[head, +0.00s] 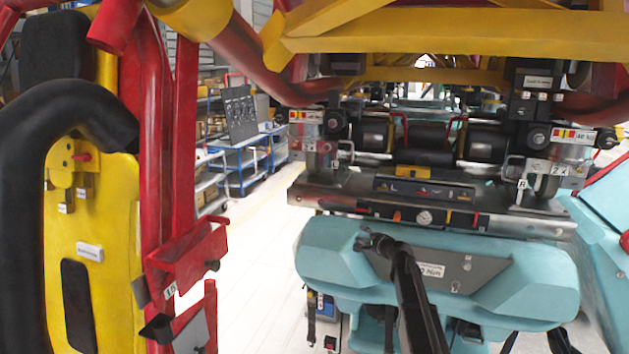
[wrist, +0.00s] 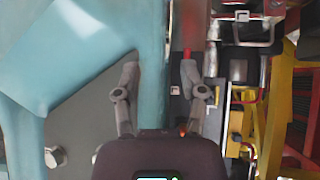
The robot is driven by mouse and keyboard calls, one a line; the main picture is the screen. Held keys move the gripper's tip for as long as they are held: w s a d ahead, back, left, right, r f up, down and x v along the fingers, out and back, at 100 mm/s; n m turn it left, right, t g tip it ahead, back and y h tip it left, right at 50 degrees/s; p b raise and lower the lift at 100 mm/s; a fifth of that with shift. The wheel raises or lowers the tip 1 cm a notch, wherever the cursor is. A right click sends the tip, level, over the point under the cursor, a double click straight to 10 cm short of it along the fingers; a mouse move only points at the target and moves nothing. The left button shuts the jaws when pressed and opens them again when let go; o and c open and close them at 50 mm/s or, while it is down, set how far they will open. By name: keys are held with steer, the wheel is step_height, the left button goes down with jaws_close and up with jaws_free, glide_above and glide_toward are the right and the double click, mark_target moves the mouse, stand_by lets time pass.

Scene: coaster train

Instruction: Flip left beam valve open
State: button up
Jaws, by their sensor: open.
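The metal beam (head: 325,195) runs across the head view above a teal seat-like body (head: 330,262). On its front are a dark strip with red-orange parts (head: 396,215) and a round gauge (head: 424,218). I cannot tell for certain which part is the left beam valve or how it is set. My gripper (head: 370,241) is small in the head view, in front of the teal body and below the beam. In the wrist view my gripper (wrist: 159,66) is open, its two fingers apart with teal surface between them. A thin red part (wrist: 187,53) shows by the right fingertip.
A grey plate (head: 480,272) lies on the teal body. Red and yellow frame posts (head: 160,130) stand at the left, and a yellow frame (head: 400,45) crosses above. Blue shelving carts (head: 240,155) stand behind on a pale floor (head: 265,250) with free room.

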steer(key=s+a+f+n+g+b, duration=0.3)
steer(key=s+f+n+g+b, duration=0.15)
steer(key=s+f, duration=0.55)
steer(key=s+a+f+n+g+b, duration=0.35)
steer(key=s+f+b, duration=0.25)
steer(key=s+f, duration=0.45)
steer(key=s+d+f+n+g+h+b, duration=0.2)
steer(key=s+f, duration=0.5)
steer(key=s, duration=0.5)
steer(key=s+d+f+n+g+h+b, duration=0.3)
steer(key=s+f+b, duration=0.4)
steer(key=s, duration=0.4)
steer(key=shift+s+d+f+n+g+h+b, duration=0.3)
steer(key=shift+s+d+f+g+h, duration=0.15)
steer(key=shift+d+h, duration=0.5)
